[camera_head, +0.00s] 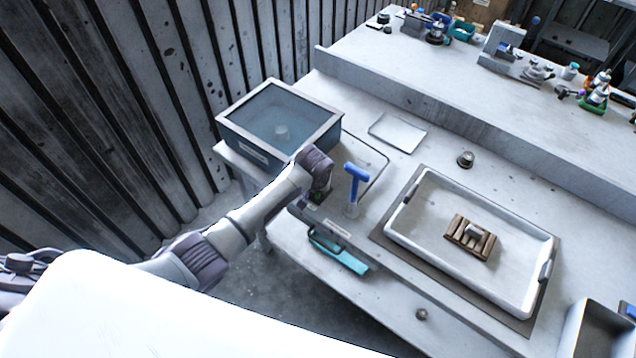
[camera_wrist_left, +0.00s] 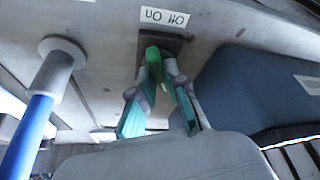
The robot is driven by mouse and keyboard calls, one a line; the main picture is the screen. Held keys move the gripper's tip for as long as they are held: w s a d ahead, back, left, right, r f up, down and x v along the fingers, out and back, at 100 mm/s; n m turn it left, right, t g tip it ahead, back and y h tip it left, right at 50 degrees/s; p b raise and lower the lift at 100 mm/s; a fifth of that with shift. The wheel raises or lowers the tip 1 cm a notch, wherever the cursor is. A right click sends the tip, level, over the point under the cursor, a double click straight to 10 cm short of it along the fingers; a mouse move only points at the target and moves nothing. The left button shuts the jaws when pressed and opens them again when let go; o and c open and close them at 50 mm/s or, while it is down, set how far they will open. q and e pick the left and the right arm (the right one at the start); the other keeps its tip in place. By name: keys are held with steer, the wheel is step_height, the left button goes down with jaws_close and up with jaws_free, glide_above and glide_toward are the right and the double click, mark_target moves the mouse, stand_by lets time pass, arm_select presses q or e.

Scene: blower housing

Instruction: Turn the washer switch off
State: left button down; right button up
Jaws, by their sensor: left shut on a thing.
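The washer switch is a green lever (camera_wrist_left: 153,58) on a dark plate (camera_wrist_left: 172,47), with a white "ON OFF" label (camera_wrist_left: 164,17) upside down above it in the left wrist view. My left gripper (camera_wrist_left: 161,76) has its fingers closed around the lower part of the green lever. In the head view, my left arm reaches in from the left, and its wrist hides most of the switch beside the washer. The washer is a blue-grey tank (camera_head: 235,133) with a clear top, and its side also shows in the left wrist view (camera_wrist_left: 240,90). My right gripper is in neither view.
A blue T-shaped handle (camera_head: 356,172) stands close right of my left gripper. A white tray (camera_head: 411,237) with a wooden rack (camera_head: 462,243) sits further right. A small metal knob (camera_head: 465,158) stands behind the tray.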

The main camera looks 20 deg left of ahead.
arm_select(q)
steer(key=shift+w+r+n, duration=0.1)
steer(key=shift+n, duration=0.2)
steer(key=c, duration=1.2)
jaws_free()
steer(key=v, duration=1.2)
steer(key=shift+d, duration=0.15)
